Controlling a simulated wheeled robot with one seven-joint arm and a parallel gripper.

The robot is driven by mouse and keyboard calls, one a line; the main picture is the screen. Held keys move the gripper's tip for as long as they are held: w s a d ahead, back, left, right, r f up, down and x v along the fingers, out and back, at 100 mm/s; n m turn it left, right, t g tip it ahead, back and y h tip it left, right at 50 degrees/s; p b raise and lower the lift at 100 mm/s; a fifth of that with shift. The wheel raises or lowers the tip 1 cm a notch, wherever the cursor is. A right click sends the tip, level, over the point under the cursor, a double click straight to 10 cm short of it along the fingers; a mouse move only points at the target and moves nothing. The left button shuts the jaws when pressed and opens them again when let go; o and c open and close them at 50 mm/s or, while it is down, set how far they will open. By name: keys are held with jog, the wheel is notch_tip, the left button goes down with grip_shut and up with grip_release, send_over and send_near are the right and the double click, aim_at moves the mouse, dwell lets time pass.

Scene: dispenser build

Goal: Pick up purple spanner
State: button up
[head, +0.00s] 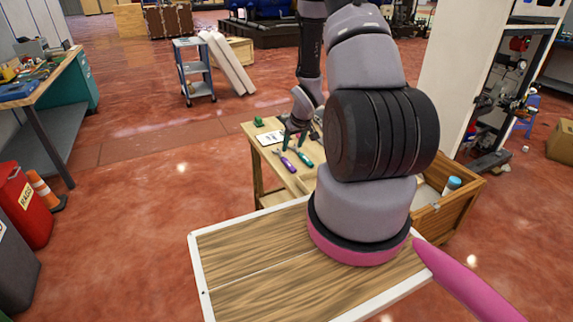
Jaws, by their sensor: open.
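The purple spanner (287,164) is small in the head view and lies on the wooden workbench (272,180), near its left front part. My gripper (294,147) points down over the bench, just behind and above the spanner. Its dark fingers are apart, and nothing shows between them. The fingertips look close to the spanner's far end, but I cannot tell whether they touch it. My arm hides much of the right part of the bench.
A green-handled tool (303,157) lies right beside the spanner. A white paper (270,138) and a small green object (258,121) lie farther back. A wooden box (455,207) with a blue-capped container (452,185) stands right. A wood-topped tray (255,240) is in front.

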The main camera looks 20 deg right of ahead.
send_near(289, 164)
jog(key=shift+w+a+f, duration=0.15)
jog(key=shift+w+f, duration=0.1)
jog(key=shift+f, duration=0.25)
jog(key=shift+w+a+f, duration=0.15)
jog(key=shift+w+f, duration=0.05)
jog(key=shift+f, duration=0.3)
jog(key=shift+d+x, duration=0.15)
jog(key=shift+x, duration=1.35)
jog(key=shift+d+x, duration=0.15)
jog(key=shift+x, duration=1.35)
jog(key=shift+w+f, duration=0.1)
jog(key=shift+f, duration=0.05)
grip_shut()
